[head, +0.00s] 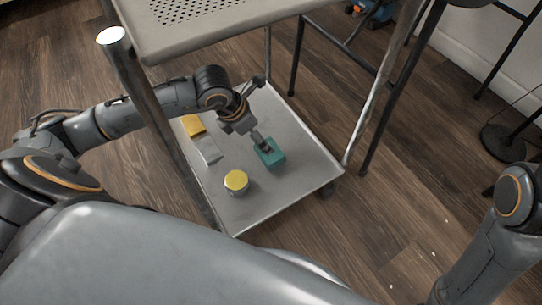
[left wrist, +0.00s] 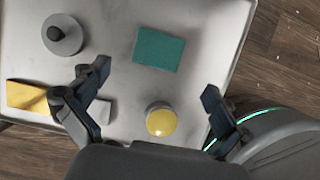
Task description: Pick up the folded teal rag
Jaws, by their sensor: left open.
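The folded teal rag (head: 275,158) lies flat on the lower metal shelf of a cart. In the left wrist view the rag (left wrist: 159,49) is a plain rectangle, fully in sight, beyond the fingertips. My left gripper (head: 262,143) is over the shelf and overlaps the rag's upper part in the head view.
A yellow-lidded round container (head: 236,181) stands near the rag. A yellow block (head: 193,125) and a pale box (head: 207,150) lie left. A grey round item with a black knob (left wrist: 62,34) is on the shelf. The cart's perforated upper shelf (head: 215,25) and posts surround the arm.

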